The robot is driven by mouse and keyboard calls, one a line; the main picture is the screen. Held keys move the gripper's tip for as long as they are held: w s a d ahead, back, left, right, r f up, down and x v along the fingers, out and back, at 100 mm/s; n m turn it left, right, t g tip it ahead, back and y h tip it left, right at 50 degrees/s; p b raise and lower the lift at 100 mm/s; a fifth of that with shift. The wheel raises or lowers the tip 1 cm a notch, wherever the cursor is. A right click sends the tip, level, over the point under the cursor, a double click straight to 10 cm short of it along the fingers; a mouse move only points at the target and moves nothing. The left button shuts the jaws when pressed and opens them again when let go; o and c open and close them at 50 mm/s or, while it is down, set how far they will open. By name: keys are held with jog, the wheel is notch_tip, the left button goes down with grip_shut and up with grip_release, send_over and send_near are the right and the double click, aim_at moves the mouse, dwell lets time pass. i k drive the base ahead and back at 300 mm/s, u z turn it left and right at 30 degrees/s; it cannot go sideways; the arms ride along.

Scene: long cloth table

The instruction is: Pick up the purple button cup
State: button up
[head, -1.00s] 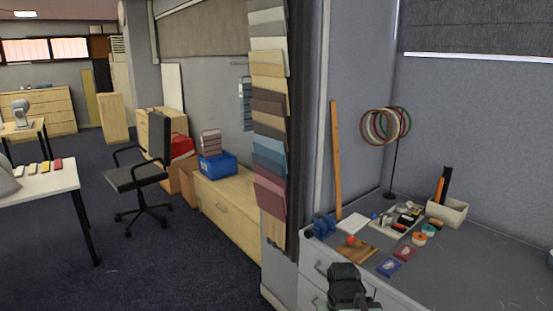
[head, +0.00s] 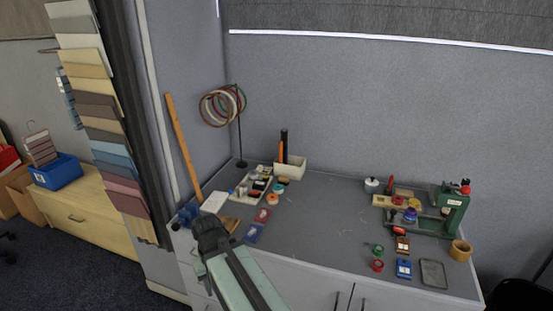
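A small purple-blue round thing (head: 410,214), which looks like the purple button cup, stands at the right part of the long grey table (head: 330,215). It is among small items beside a green press-like device (head: 453,208). It is small in the view and its details cannot be made out. My gripper (head: 208,226) is at the left front end of the table, far to the left of the cup. Its fingers are dark and seen from behind, so whether they are open cannot be told.
A white pot (head: 371,185), a blue card (head: 404,268), a grey tray (head: 433,273) and a tape roll (head: 460,250) are at the right. The table's middle is clear.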

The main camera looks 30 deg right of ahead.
aim_at(410, 211)
jog(key=z, duration=0.95)
jog(key=k, duration=0.65)
jog(key=u, duration=0.45)
jog(key=i, duration=1)
jog(key=z, duration=0.05)
